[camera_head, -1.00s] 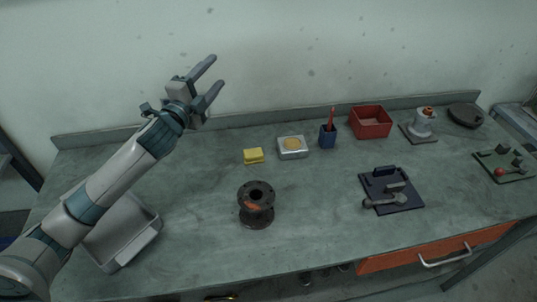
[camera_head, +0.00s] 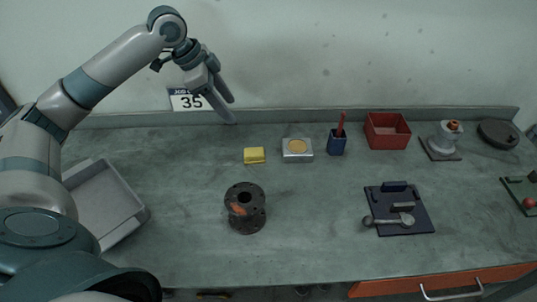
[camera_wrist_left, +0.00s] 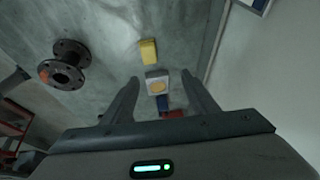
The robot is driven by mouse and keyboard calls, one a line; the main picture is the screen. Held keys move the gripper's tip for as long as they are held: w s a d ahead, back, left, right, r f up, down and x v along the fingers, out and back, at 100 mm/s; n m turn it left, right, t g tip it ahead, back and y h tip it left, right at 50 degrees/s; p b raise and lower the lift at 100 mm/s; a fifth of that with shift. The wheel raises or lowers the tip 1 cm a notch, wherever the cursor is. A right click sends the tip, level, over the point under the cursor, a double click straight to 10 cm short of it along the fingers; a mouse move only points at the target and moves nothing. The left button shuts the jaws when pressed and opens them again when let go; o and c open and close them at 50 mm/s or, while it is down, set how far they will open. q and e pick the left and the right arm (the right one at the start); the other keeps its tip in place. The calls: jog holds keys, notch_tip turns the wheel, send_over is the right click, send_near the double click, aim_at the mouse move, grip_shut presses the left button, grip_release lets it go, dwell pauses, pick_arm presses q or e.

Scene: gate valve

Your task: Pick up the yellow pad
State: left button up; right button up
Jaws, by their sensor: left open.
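The yellow pad (camera_head: 254,155) is a small block lying flat on the grey-green bench, left of a silver tin. It also shows in the left wrist view (camera_wrist_left: 148,51), beyond the fingers and near the top middle. My left gripper (camera_head: 230,110) is open and empty, its fingers pointing down and to the right. In the head view it appears above and a little left of the pad, apart from it. The two fingers also show in the left wrist view (camera_wrist_left: 158,92), spread with nothing between them in contact. My right gripper is not in view.
A silver tin (camera_head: 297,150) with a round tan top stands right of the pad, then a blue cup (camera_head: 337,143) with a red tool and a red bin (camera_head: 387,131). A rusty flanged spool (camera_head: 245,207) stands in front. A grey tray (camera_head: 105,207) sits at left.

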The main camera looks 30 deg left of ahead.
pick_arm(q)
jog(key=s+g, duration=0.1)
jog(key=s, duration=0.1)
jog(key=p, duration=0.3)
send_over(253, 151)
jog(key=s+a, duration=0.1)
jog(key=s, duration=0.1)
notch_tip(253, 151, down, 11)
jog(key=shift+w+a+r, duration=0.1)
jog(key=shift+a+r, duration=0.05)
jog(key=shift+r, duration=0.05)
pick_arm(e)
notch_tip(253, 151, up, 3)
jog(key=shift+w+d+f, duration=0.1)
pick_arm(q)
jog(key=shift+w+f+p, duration=0.25)
jog(key=shift+f+p, duration=0.25)
jog(key=shift+f, duration=0.1)
jog(key=p+x, duration=0.1)
jog(key=x, duration=0.2)
jog(key=shift+w, duration=0.1)
jog(key=shift+f, duration=0.5)
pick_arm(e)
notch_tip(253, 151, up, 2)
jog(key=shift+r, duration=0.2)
